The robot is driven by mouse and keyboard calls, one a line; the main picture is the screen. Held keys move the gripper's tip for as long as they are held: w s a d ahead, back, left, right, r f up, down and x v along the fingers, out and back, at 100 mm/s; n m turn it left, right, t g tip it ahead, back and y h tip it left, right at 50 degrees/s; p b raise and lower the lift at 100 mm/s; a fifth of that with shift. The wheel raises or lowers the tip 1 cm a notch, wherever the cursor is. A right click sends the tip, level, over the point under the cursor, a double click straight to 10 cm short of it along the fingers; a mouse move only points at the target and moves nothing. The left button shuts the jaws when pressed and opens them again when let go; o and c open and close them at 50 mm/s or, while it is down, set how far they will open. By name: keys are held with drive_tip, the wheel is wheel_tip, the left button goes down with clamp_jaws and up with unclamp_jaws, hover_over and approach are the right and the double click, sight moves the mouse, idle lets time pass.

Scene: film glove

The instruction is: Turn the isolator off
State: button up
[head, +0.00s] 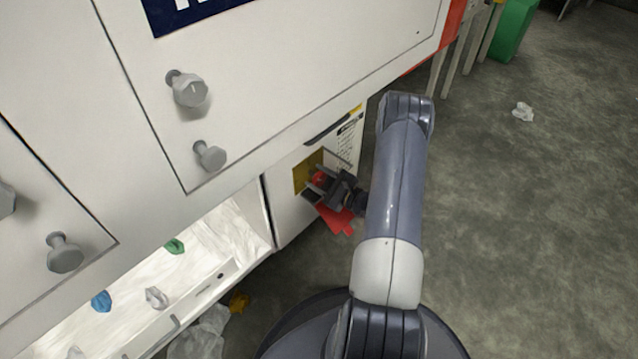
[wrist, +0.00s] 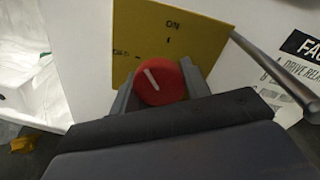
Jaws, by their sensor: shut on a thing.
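The isolator is a round red knob (wrist: 162,82) on a yellow plate (wrist: 205,38) in the wrist view. The plate carries ON at the top and a label that looks like OFF at the left. The knob's white line tilts up and left, between the two labels. My gripper (wrist: 160,88) is shut on the knob, one finger on each side. In the head view, my gripper (head: 318,184) reaches the yellow plate (head: 302,176) on the white cabinet's side, and a bit of the red knob (head: 320,178) shows between its fingers.
A red piece (head: 335,217) shows just below my gripper. A grey rod (wrist: 275,68) runs close by on the right in the wrist view. The white cabinet (head: 290,60) with grey knobs fills the left. Open floor (head: 530,210) lies to the right.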

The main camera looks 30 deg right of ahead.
drive_tip(key=n+b, duration=0.5)
drive_tip(key=shift+a+f+h, duration=0.1)
drive_tip(key=shift+f+h, duration=0.15)
drive_tip(key=shift+h, duration=0.05)
drive_tip(key=shift+r+n+h+b, duration=0.15)
drive_tip(key=shift+n+b, duration=0.45)
drive_tip(key=shift+n, duration=0.5)
drive_tip(key=shift+r+n+h+b, duration=0.15)
drive_tip(key=shift+n+b, duration=0.45)
drive_tip(key=shift+n, duration=0.5)
drive_tip(key=shift+f, duration=0.1)
drive_tip(key=o, duration=1)
drive_tip(key=shift+c, duration=0.2)
drive_tip(key=shift+s+d+r, duration=0.2)
drive_tip(key=shift+s+d, duration=0.1)
drive_tip(key=shift+s, duration=0.05)
drive_tip(key=f+p+v, duration=0.1)
drive_tip(key=p+v, duration=0.2)
drive_tip(key=v, duration=0.7)
drive_tip(key=shift+r, duration=0.35)
